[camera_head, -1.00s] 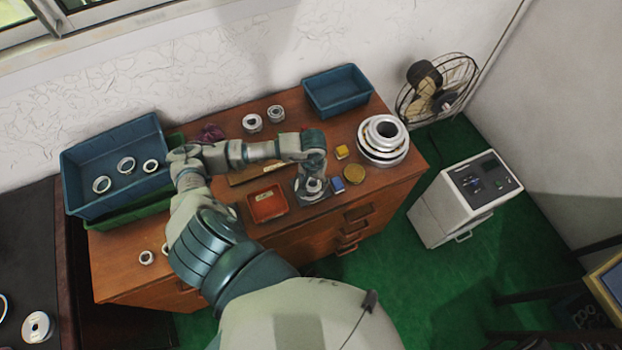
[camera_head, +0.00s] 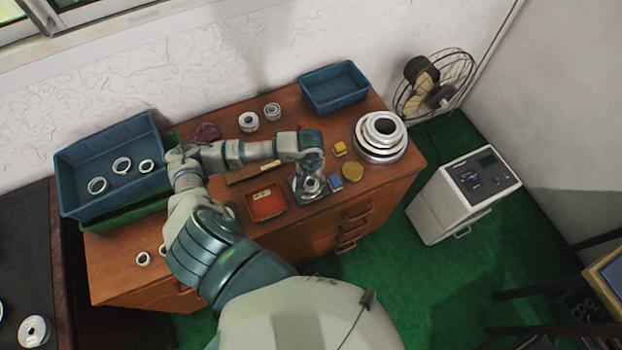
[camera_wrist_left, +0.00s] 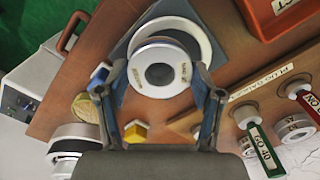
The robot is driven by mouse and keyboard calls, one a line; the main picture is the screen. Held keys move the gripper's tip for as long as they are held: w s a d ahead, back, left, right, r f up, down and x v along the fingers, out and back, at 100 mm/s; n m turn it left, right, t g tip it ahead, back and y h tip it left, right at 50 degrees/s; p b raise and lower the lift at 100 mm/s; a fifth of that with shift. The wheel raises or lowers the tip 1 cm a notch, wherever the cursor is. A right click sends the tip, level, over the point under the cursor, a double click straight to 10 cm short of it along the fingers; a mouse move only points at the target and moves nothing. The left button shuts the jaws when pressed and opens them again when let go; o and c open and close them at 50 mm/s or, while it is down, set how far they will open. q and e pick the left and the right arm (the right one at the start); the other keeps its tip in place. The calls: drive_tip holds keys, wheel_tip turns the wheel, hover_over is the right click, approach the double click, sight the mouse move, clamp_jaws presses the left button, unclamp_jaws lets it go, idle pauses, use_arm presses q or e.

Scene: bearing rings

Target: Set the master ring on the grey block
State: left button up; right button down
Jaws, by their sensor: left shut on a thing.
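My left gripper (camera_head: 310,182) points down over the right half of the wooden desk. In the left wrist view the left gripper (camera_wrist_left: 160,75) is shut on the master ring (camera_wrist_left: 160,52), a pale ring with dark lettering and a dark bore, one finger on each side. The ring also shows small in the head view (camera_head: 313,188). Under it is the grey block (camera_head: 304,199), whose dark square corner (camera_wrist_left: 121,48) shows in the wrist view beside a larger silver round face. I cannot tell whether ring and block touch. My right gripper is not in view.
A red tray (camera_head: 266,205) lies left of the block. A blue block (camera_head: 335,183), a yellow block (camera_head: 340,148) and a brass disc (camera_head: 352,171) stand close on the right. Stacked silver rings (camera_head: 381,138) are farther right.

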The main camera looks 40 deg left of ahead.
use_arm(q)
drive_tip(key=shift+a+f+b, duration=0.2)
drive_tip(key=shift+f+b, duration=0.3)
drive_tip(key=shift+f, duration=0.15)
drive_tip(key=shift+r, duration=0.1)
drive_tip(key=shift+d+r, duration=0.1)
drive_tip(key=shift+r, duration=0.05)
drive_tip(key=shift+r, duration=0.2)
drive_tip(key=shift+r+p, duration=0.35)
drive_tip(key=shift+r, duration=0.1)
drive_tip(key=shift+a+b, duration=0.45)
drive_tip(key=shift+a, duration=0.05)
drive_tip(key=shift+f, duration=0.2)
idle(0.3)
